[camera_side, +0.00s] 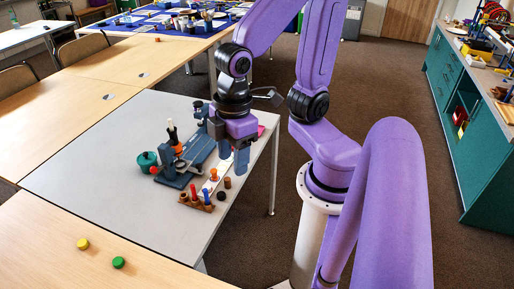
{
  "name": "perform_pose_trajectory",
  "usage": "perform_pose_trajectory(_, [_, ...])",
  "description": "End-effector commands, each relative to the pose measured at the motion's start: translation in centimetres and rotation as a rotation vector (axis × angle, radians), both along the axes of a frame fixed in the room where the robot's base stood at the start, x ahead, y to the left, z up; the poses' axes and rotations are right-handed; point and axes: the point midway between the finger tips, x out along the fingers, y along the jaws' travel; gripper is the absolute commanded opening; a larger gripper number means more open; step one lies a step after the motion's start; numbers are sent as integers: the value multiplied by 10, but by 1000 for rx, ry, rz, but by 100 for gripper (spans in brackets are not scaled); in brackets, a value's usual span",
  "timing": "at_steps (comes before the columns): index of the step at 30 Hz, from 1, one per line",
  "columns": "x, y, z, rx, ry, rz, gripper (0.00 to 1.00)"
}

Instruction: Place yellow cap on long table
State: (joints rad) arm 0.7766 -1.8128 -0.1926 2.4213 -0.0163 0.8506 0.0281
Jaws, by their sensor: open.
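A small yellow cap (83,243) lies on the light wooden table (150,277) at the lower left, just left of a green cap (118,262). Another long run of light wooden tables (60,118) stretches along the left side; I cannot tell which one is called the long table. My gripper (233,161) is open, fingers pointing down, above the right part of the grey table (85,180). It is well away from the yellow cap, and nothing shows between its fingers.
Below my gripper are a wooden block with coloured pegs (197,200), a dark cap (221,196) and a brown peg (227,183). A blue-grey fixture (185,172) and a green pot (147,161) stand left of it. The grey table's left part is clear.

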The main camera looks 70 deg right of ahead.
Motion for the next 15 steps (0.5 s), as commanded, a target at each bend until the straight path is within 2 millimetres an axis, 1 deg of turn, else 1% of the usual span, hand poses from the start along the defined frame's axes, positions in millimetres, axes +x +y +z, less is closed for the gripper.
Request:
perform_pose_trajectory(1, [-12,-10,1,-3,6,22,51])
perform_pose_trajectory(3, [-25,-20,2,-10,15,47,51])
perform_pose_trajectory(6, [-37,-30,2,-19,23,69,51])
perform_pose_trajectory(9, [-42,-34,2,-22,27,79,51])
perform_pose_trajectory(15, [-42,-34,2,-23,27,80,51])
